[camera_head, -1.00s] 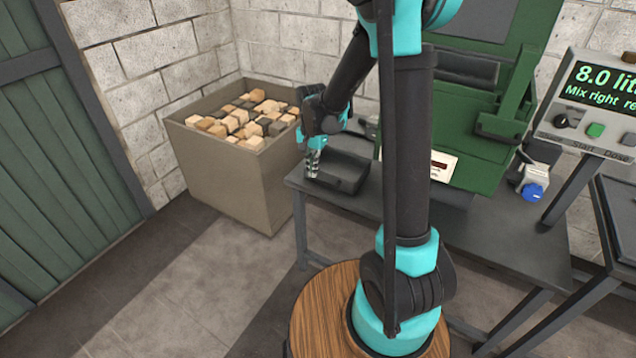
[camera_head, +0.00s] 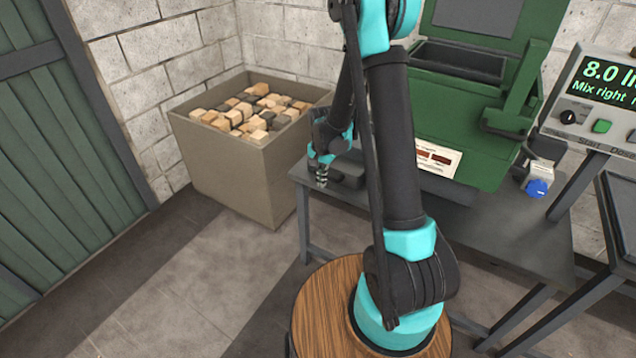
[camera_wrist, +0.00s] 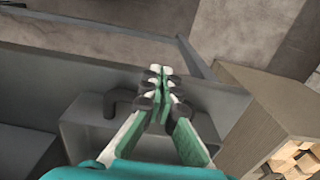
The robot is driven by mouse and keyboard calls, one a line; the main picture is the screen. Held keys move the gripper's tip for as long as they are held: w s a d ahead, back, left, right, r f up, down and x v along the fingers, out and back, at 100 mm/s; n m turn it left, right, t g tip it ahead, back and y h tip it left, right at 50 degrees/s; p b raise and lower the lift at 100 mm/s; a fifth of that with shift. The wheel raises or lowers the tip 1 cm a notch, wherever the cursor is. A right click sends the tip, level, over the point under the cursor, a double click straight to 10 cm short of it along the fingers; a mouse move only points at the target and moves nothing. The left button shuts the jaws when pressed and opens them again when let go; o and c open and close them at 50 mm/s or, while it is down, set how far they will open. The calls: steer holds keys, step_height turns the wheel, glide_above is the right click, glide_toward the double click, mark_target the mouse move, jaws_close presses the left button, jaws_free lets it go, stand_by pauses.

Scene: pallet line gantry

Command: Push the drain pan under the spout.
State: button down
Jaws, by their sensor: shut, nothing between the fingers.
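The drain pan (camera_head: 349,171) is a dark, shallow tray on the left part of the grey bench, and my arm hides its right part. My gripper (camera_head: 321,180) is shut and empty, pointing down at the pan's left side. In the wrist view, the closed fingertips (camera_wrist: 160,73) are above a grey, box-like body with a dark handle-like bar, likely the pan (camera_wrist: 82,130). I cannot tell whether the fingers touch it. The green machine (camera_head: 462,110) stands on the bench to the right of the pan. I cannot make out its spout, and my arm covers part of that area.
A beige bin (camera_head: 232,175) of wooden blocks stands left of the bench (camera_head: 500,225); its corner also shows in the wrist view (camera_wrist: 262,115). A control panel (camera_head: 600,100) reading 8.0 is at the right. A small blue-and-white item (camera_head: 538,180) sits on the bench.

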steer(key=shift+w+d, duration=0.2)
steer(key=shift+w, duration=0.05)
glide_toward(345, 162)
steer(key=f, duration=0.5)
steer(key=shift+w+f, duration=0.2)
steer(key=shift+f, duration=0.05)
